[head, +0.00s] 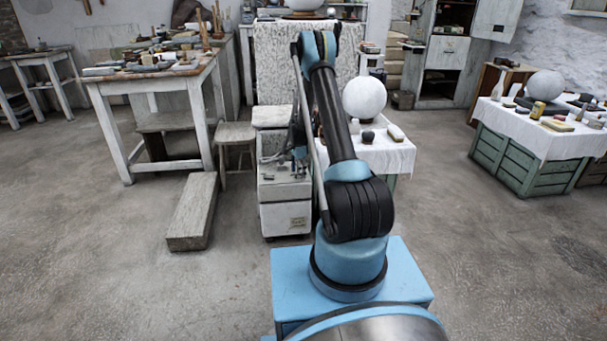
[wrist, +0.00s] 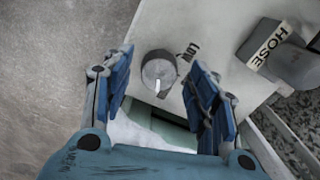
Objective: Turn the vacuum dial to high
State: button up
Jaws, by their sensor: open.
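The vacuum dial (wrist: 159,68) is a round grey knob on a pale panel (wrist: 215,30) in the wrist view. A white pointer line on it points toward the bottom of the picture. The word LOW (wrist: 188,53) is printed upside down to the right of the dial; no other dial marking is readable. My gripper (wrist: 161,72) is open, its blue-padded fingers to the left and right of the dial in the picture. I cannot tell whether they touch it. In the head view my arm largely hides the gripper, above a pale wheeled cabinet (head: 286,218).
A grey block labelled HOSE (wrist: 262,42), with a grey fitting beside it, stands at the panel's right. In the head view a cloth-covered table (head: 385,158) with a white sphere (head: 364,97) is right of the cabinet. A stool (head: 236,133) and wooden block (head: 193,212) are left.

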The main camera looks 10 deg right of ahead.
notch_tip(320, 180, up, 12)
jog(key=shift+f, duration=0.25)
dwell(0.5)
notch_tip(320, 180, up, 5)
jog(key=n, duration=1.6)
notch_tip(320, 180, down, 17)
jog(key=shift+f, duration=0.15)
jog(key=shift+n, duration=0.3)
jog(key=c, duration=1.1)
